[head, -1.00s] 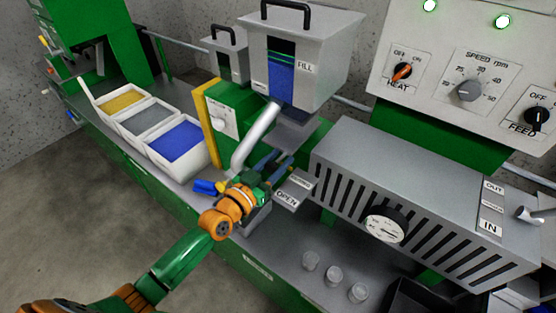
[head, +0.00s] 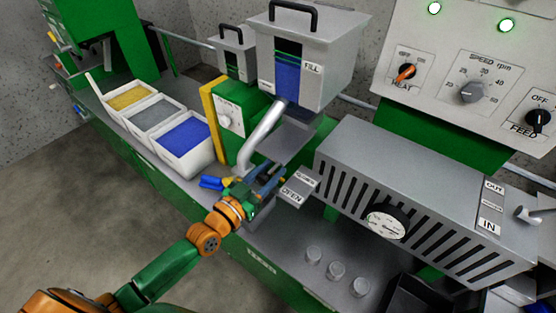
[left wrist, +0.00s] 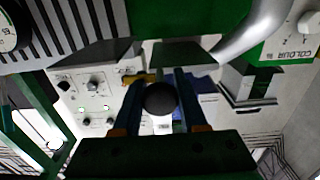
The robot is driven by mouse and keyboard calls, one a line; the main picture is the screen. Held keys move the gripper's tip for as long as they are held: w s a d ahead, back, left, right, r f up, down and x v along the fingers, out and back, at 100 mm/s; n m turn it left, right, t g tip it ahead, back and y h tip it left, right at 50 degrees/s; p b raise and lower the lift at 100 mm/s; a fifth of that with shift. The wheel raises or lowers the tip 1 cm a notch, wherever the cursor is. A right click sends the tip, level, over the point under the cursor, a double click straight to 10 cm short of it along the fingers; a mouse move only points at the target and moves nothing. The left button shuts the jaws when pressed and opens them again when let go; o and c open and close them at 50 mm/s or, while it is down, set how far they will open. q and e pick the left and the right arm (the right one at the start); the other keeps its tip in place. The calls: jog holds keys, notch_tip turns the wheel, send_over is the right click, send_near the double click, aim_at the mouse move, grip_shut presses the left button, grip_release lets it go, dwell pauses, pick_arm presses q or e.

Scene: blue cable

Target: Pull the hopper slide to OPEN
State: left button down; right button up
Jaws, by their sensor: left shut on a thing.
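The hopper (head: 335,75) is a grey box with a black handle, a FILL label and a blue-filled window. A grey plate (head: 290,140) shows below it, and a label plate reading OPEN (head: 293,193) lies to the right of my left gripper (head: 270,180). In the left wrist view, a dark round knob (left wrist: 160,98) sits between the blue fingers of my left gripper (left wrist: 160,85), which is shut on it. The gripper hides the knob and the slide's near end in the head view. My right gripper is not in view.
Bins of yellow, grey and blue material stand left; the blue bin (head: 187,165) is nearest. A blue-handled tool (head: 211,183) lies close left of my gripper. A slanted grey pipe (head: 264,135) is behind it. A slotted grey housing (head: 400,195) and several small cups (head: 336,271) are right.

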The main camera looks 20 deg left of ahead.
pick_arm(q)
jog(key=shift+s+a+f, duration=0.1)
jog(key=shift+s, duration=0.35)
jog(key=shift+f, duration=0.1)
jog(key=shift+c, duration=2.4)
grip_release()
jog(key=v, duration=0.7)
jog(key=shift+a+b, duration=0.1)
jog(key=shift+b, duration=0.25)
